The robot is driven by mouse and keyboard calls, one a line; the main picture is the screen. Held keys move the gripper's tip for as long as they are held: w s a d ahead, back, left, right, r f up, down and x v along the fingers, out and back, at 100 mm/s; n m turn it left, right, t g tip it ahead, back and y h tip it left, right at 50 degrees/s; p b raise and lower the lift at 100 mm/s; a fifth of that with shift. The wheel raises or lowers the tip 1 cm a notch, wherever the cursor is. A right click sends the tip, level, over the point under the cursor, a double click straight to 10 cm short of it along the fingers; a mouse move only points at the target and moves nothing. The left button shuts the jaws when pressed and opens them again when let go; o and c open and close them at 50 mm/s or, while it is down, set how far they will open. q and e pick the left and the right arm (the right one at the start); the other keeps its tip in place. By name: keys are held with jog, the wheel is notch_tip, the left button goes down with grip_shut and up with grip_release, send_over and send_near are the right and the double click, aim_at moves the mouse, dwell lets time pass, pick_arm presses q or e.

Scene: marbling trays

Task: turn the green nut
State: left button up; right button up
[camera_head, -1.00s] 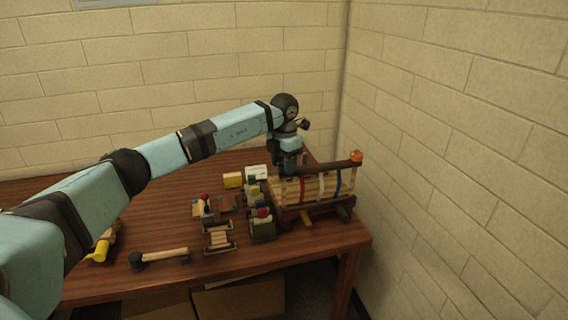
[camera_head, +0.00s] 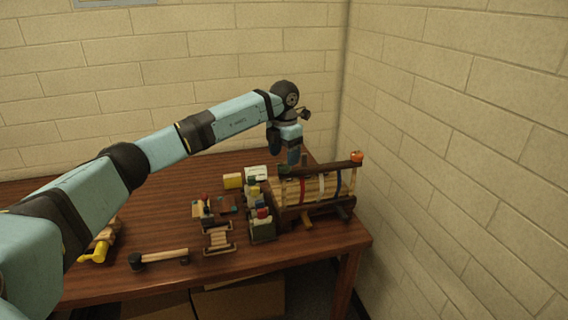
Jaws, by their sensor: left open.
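A wooden rack (camera_head: 320,207) with light slats and red, white and blue bands stands at the right end of the table. An orange knob-like piece (camera_head: 357,156) sits at the right end of its dark top bar. I cannot clearly make out a green nut; the left end of the bar lies close to my gripper and is hard to see. My left gripper (camera_head: 292,159) is open, pointing down just above the rack's left end. Whether it touches anything is too small to tell. My right gripper is not in view.
Left of the rack stand a caddy (camera_head: 262,231) with coloured bottles, a yellow block (camera_head: 233,181) and a small wooden stand (camera_head: 218,239). A wooden-handled tool (camera_head: 160,258) lies near the front edge. The brick wall is close on the right.

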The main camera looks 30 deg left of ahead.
pick_arm(q)
notch_tip(320, 180, up, 10)
jog(key=shift+r+b, duration=0.25)
jog(key=shift+b, duration=0.15)
